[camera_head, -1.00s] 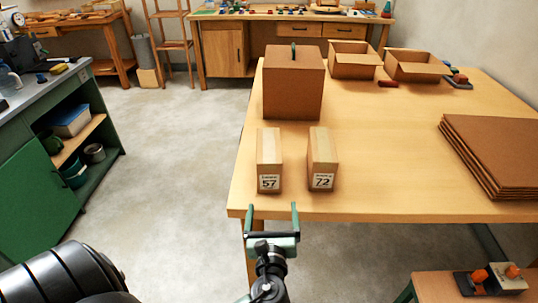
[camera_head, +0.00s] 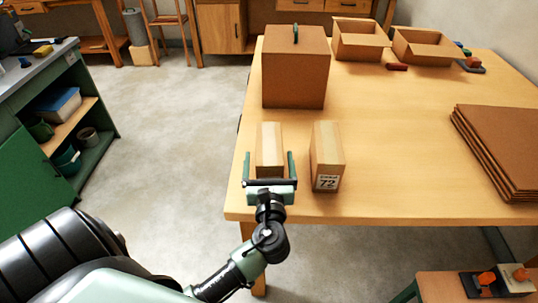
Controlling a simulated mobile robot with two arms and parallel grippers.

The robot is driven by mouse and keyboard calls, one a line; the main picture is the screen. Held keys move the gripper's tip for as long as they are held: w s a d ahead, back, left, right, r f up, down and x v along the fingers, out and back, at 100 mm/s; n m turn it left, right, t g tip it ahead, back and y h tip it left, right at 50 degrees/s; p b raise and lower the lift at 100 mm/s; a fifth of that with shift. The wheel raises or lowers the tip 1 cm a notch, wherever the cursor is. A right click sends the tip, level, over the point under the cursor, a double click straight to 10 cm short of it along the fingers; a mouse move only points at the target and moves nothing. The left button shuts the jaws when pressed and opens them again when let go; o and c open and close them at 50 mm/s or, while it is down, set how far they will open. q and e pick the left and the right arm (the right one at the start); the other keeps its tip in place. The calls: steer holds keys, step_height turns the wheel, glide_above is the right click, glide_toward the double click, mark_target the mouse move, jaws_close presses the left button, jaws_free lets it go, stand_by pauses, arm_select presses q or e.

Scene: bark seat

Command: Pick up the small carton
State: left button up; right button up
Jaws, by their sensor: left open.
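Two small cartons stand upright near the table's front left edge. The left carton (camera_head: 268,145) stands between the fingers of my left gripper (camera_head: 269,167), which is open; its front label is hidden behind the gripper. A finger is on each side of it, and I cannot tell whether either touches. The right carton (camera_head: 327,155) carries the label 72 and stands just right of the gripper. My right gripper is not in view.
A large closed box (camera_head: 296,75) with a green handle stands behind the cartons. Two open boxes (camera_head: 360,42) (camera_head: 425,48) are at the back. Flat cardboard sheets (camera_head: 500,150) are stacked at right. The table (camera_head: 400,150) is clear in its middle.

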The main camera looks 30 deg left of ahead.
arm_select(q)
steer(key=x, duration=0.3)
steer(key=shift+w, duration=0.25)
steer(key=c, duration=1.6)
steer(key=shift+r, duration=0.1)
steer(key=shift+c, duration=1)
steer(key=shift+r, duration=0.1)
